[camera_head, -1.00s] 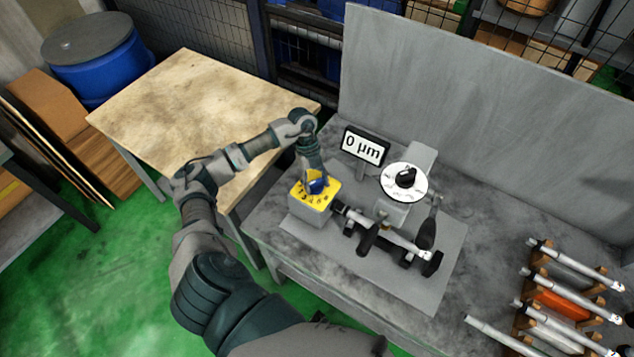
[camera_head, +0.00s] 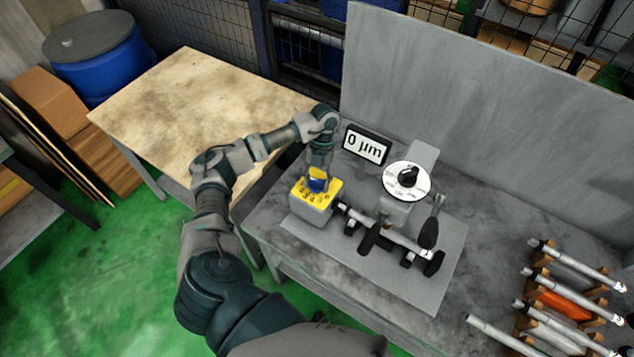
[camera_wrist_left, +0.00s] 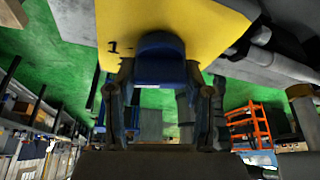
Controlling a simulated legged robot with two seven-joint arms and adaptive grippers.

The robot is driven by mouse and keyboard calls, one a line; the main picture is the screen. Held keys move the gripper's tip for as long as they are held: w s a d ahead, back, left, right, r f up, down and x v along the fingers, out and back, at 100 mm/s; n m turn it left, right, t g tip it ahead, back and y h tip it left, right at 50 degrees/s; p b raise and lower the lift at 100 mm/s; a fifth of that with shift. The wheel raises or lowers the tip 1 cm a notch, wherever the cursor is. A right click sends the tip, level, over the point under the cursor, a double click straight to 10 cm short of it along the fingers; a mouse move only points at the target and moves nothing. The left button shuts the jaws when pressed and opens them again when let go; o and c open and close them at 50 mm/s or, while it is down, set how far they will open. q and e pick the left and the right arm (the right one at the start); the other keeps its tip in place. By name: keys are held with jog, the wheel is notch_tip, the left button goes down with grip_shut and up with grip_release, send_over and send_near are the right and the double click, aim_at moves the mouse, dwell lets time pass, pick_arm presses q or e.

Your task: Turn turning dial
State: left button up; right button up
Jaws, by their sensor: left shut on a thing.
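The yellow-topped dial box (camera_head: 312,203) with printed numbers stands at the left end of the grinder. Its blue knob (camera_head: 318,184) sits in the middle of the yellow face. My left gripper (camera_head: 319,172) comes down from above and is shut on the blue knob. In the left wrist view the knob (camera_wrist_left: 160,62) sits between the two fingers (camera_wrist_left: 160,95) against the yellow face (camera_wrist_left: 190,22), with a "1" printed beside it. A white dial with a black knob (camera_head: 408,176) stands to the right, apart from the gripper. My right gripper is not in view.
A display reading "0 µm" (camera_head: 366,146) stands behind the box. Shafts and black handles (camera_head: 368,237) lie to its right on the grey plate. A rack of rods (camera_head: 560,305) is at the far right. A wooden table (camera_head: 190,110) is at the left.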

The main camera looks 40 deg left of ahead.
pick_arm(q)
jog(key=shift+w+a+r, duration=0.15)
jog(key=shift+w+r, duration=0.1)
dwell(0.3)
jog(key=o, duration=1.1)
jog(key=shift+f, duration=0.1)
jog(key=shift+w+a+f, duration=0.1)
jog(key=shift+a+f, duration=0.05)
jog(key=shift+f, duration=0.05)
jog(key=shift+r+m, duration=0.3)
jog(key=shift+r, duration=0.2)
jog(key=v, duration=1.1)
jog(key=shift+w+f, duration=0.1)
jog(key=shift+w, duration=0.2)
jog(key=shift+s, duration=0.1)
